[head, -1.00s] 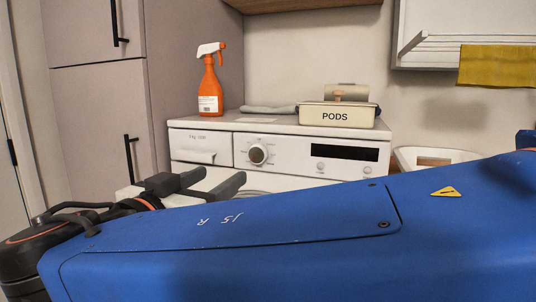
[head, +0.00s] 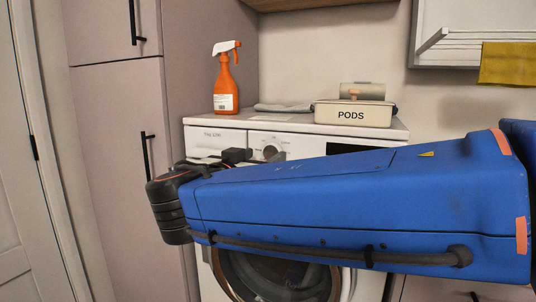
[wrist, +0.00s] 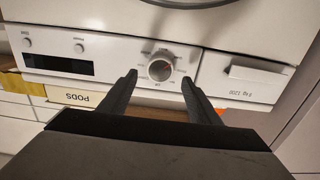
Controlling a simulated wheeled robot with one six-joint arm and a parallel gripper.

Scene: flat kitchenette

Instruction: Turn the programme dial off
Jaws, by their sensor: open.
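The programme dial (head: 270,151) is a round silver-grey knob on the white washing machine's front panel. My gripper (wrist: 159,77) is open, with one dark finger on each side of the dial in that view. I cannot tell whether the fingers touch it or are still short of the panel. In the head view my blue arm hides much of the machine's front.
The detergent drawer (wrist: 250,74) is beside the dial, and the dark display (wrist: 58,64) is on its other side. An orange spray bottle (head: 226,82) and a PODS box (head: 352,114) stand on top. A tall cabinet (head: 118,120) is at the left.

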